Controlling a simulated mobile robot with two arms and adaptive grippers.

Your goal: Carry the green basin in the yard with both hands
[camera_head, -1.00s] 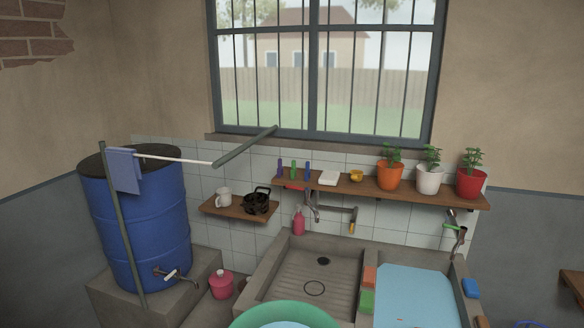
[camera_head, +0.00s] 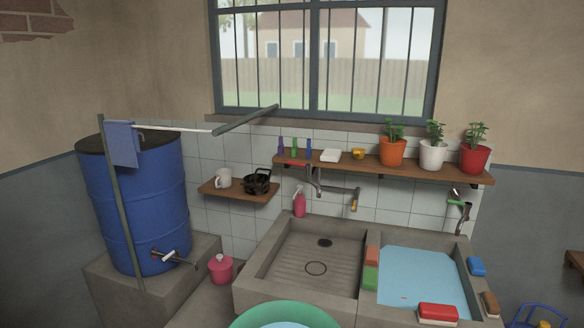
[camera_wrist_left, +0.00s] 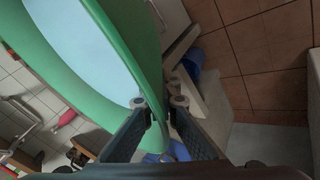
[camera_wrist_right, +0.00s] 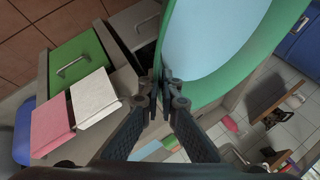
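The green basin (camera_head: 240,318) shows at the bottom edge of the head view, cut off by the frame, with light blue water or a light blue inside within its rim. In the left wrist view the basin's rim (camera_wrist_left: 148,50) runs down between the fingers of my left gripper (camera_wrist_left: 157,102), which is shut on it. In the right wrist view my right gripper (camera_wrist_right: 163,82) is shut on the rim (camera_wrist_right: 180,40) on the other side. Neither gripper shows in the head view. The basin's underside is hidden.
A concrete sink (camera_head: 300,292) with a water-filled right part (camera_head: 420,275) stands ahead. A blue barrel (camera_head: 140,210) with a tap stands at left. A shelf (camera_head: 360,166) with potted plants runs under the window.

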